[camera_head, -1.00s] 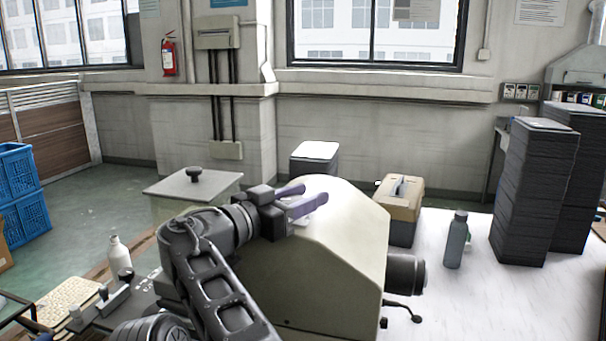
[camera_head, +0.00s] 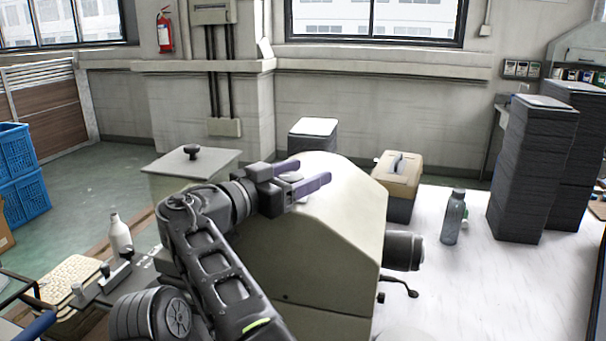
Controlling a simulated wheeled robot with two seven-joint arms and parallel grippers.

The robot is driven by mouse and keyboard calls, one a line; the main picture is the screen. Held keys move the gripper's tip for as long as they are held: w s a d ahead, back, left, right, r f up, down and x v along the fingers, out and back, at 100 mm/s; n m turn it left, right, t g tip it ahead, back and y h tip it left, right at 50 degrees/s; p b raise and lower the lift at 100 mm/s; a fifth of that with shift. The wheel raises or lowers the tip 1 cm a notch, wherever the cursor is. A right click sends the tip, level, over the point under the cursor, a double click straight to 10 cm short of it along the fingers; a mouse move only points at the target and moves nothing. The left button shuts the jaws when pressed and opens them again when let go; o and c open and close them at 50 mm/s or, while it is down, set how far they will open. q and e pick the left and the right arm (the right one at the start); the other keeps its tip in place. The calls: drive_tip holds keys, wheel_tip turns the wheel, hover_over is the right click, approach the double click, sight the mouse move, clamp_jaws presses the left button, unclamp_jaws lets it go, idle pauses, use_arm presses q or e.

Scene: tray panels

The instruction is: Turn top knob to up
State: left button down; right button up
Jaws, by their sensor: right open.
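A beige machine housing (camera_head: 335,205) with a sloped top stands at the centre. A small pale round piece (camera_head: 291,177) sits at its top, partly hidden by my gripper; I cannot tell which way it points. My right gripper (camera_head: 305,175) is open, its two purple fingers apart on either side of that piece; contact is not clear. A black knob (camera_head: 192,152) stands on a grey flat-topped box (camera_head: 165,165) behind my arm, to the left and clear of the fingers. My left gripper is not in view.
A dark cylinder (camera_head: 403,250) and a small lever (camera_head: 405,284) stick out of the housing's right side. A grey bottle (camera_head: 453,217), a tan case (camera_head: 399,178) and dark stacks (camera_head: 530,170) stand on the right.

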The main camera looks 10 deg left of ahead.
wheel_tip(320, 180, up, 10)
drive_tip(key=p, duration=0.7)
drive_tip(key=shift+p, duration=0.4)
